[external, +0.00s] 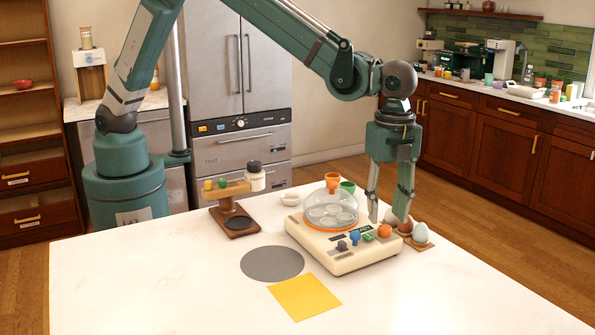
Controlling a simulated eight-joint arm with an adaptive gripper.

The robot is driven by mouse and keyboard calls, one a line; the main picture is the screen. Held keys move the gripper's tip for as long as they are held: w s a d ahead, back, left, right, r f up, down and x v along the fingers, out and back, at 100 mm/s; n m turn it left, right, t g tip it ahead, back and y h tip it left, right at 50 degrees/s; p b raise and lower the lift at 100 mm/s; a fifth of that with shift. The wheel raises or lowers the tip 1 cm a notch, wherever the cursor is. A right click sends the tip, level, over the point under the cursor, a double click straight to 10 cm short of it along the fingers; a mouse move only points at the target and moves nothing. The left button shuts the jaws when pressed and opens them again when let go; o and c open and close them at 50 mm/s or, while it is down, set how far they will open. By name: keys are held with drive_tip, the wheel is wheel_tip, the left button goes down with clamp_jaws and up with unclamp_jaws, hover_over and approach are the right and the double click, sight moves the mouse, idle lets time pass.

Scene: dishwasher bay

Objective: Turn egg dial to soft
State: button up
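A cream egg cooker (347,262) with a clear dome lid (331,205) and an orange ring stands on the white table. Along its front right edge are a dark grey control (342,245), a blue knob (355,237), a small green control (368,238) and an orange knob (384,231). I cannot tell which is the egg dial, and no setting marks are readable. My gripper (388,220) points down at the cooker's right end, its fingers apart with nothing between them. Its tips are near the orange knob; contact cannot be told.
Several eggs (420,233) sit in a wooden holder close to the right finger. A wooden stand (236,220), grey round mat (272,263) and yellow square (305,297) lie left. The table's front right is clear.

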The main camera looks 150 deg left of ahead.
sight(384, 227)
drive_tip(key=shift+r, duration=2.25)
drive_tip(key=shift+d+r, duration=0.1)
drive_tip(key=shift+d, duration=0.1)
drive_tip(key=s+d+r+t+b, duration=0.1)
drive_tip(key=s+d+r, duration=0.35)
drive_tip(key=d, duration=0.55)
drive_tip(key=s+d+r+n+t+y, duration=0.1)
drive_tip(key=s+d+r, duration=0.35)
drive_tip(key=d, duration=0.45)
drive_tip(key=s+d+r+t+b, duration=0.1)
drive_tip(key=s+d+r, duration=0.3)
drive_tip(key=d, duration=0.6)
drive_tip(key=s+d+f+n+t+b, duration=0.1)
drive_tip(key=s+d+f+t, duration=0.1)
drive_tip(key=s+d, duration=0.8)
drive_tip(key=s+d+f+n+t+h, duration=0.1)
drive_tip(key=s+d+f+t, duration=0.1)
drive_tip(key=s+d, duration=0.8)
drive_tip(key=shift+s+f+b, duration=0.35)
drive_tip(key=shift+s+f, duration=0.25)
drive_tip(key=shift+s, duration=0.75)
